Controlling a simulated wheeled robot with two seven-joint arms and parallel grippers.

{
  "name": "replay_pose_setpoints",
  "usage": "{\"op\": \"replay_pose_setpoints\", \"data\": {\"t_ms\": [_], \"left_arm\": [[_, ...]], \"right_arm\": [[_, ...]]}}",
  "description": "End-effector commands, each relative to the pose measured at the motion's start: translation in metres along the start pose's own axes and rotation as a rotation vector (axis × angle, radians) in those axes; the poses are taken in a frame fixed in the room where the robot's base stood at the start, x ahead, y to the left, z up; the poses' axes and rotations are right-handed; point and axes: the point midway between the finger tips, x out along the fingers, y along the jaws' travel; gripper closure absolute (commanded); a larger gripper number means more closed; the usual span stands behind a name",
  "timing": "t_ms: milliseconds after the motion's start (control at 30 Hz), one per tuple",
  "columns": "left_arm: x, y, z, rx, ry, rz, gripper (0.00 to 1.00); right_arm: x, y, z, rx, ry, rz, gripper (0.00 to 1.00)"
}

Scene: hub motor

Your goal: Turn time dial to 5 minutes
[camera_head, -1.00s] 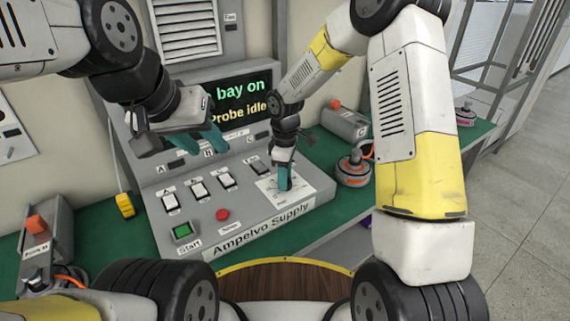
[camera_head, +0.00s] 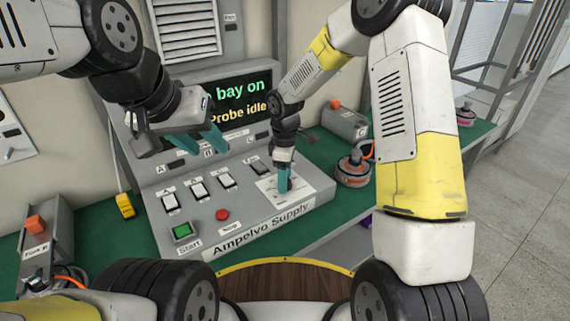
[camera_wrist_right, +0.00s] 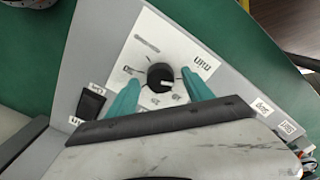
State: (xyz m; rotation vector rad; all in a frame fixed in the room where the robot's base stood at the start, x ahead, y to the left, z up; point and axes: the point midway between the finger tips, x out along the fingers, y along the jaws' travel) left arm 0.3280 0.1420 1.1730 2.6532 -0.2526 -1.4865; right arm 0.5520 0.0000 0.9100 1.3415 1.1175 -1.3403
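The time dial (camera_wrist_right: 160,77) is a round black knob with a pale mark, on a white scale plate labelled "MIN" in the right wrist view. My right gripper (camera_wrist_right: 160,78) has its two teal fingers on either side of the dial, with narrow gaps visible between fingers and knob. In the head view my right gripper (camera_head: 284,182) points down at the white dial plate (camera_head: 270,188) on the right of the grey Ampelvo Supply console (camera_head: 250,222), and hides the knob. My left gripper (camera_head: 198,141) hangs empty above the console's left half, its teal fingers apart.
The console carries several rocker switches (camera_head: 198,190), a green Start button (camera_head: 183,231) and a red Stop button (camera_head: 222,214). A screen (camera_head: 240,100) behind reads "bay on" and "Probe idle". An orange-and-grey device (camera_head: 353,170) stands right of the console on the green bench (camera_head: 325,150).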

Motion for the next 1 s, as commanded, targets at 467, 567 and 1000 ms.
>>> {"op": "replay_pose_setpoints", "data": {"t_ms": [467,567,1000], "left_arm": [[0.000,0.000,0.000,0.000,0.000,0.000,0.60],[0.000,0.000,0.000,0.000,0.000,0.000,0.60],[0.000,0.000,0.000,0.000,0.000,0.000,0.60]], "right_arm": [[-0.051,0.001,0.000,0.003,0.002,0.004,0.40],[-0.065,0.001,0.000,0.001,0.001,0.003,0.40],[-0.078,0.000,0.000,0.000,0.000,0.000,0.40]]}}
